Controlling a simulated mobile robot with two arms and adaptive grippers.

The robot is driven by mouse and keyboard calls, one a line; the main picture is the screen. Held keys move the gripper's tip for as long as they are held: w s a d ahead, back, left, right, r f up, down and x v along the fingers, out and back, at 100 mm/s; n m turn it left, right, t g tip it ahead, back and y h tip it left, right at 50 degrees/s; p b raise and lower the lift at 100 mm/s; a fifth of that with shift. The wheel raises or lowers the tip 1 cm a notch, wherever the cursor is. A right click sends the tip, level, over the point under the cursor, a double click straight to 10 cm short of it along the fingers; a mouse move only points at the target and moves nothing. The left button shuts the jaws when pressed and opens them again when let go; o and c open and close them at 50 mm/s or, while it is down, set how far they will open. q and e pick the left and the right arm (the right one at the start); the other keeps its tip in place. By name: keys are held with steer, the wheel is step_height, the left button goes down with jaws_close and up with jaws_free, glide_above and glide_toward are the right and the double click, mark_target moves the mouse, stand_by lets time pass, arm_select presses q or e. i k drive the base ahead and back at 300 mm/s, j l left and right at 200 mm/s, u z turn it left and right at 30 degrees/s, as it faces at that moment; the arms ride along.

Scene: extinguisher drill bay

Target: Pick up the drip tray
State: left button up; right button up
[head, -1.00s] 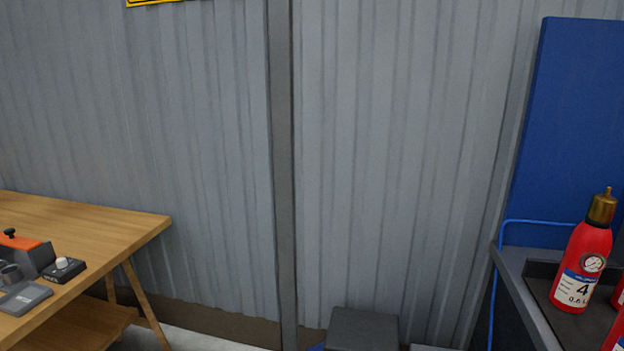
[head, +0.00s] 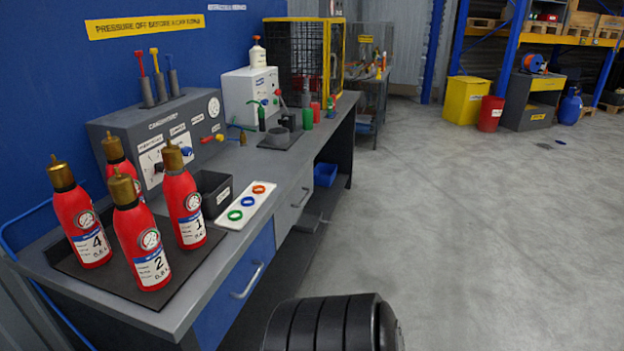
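I cannot tell for sure which thing is the drip tray. A flat dark tray or mat (head: 268,146) lies on the workbench in front of the white unit, with a small grey cup-like part on it. A second flat dark tray or mat (head: 160,309) lies at the near end of the bench under several red extinguisher bottles (head: 142,245). Neither of my grippers shows in the head view.
The grey workbench (head: 258,220) runs along the blue wall. On it are a dark bin (head: 212,190), a white tray of coloured rings (head: 233,221), a grey control unit (head: 120,127), a white unit (head: 236,92) and a yellow-framed cage (head: 337,50). The floor (head: 480,230) to the right is clear.

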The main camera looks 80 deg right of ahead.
mark_target(308, 220)
steer(key=z, duration=2.6)
steer(key=i+l+z, duration=0.2)
steer(key=i, duration=0.2)
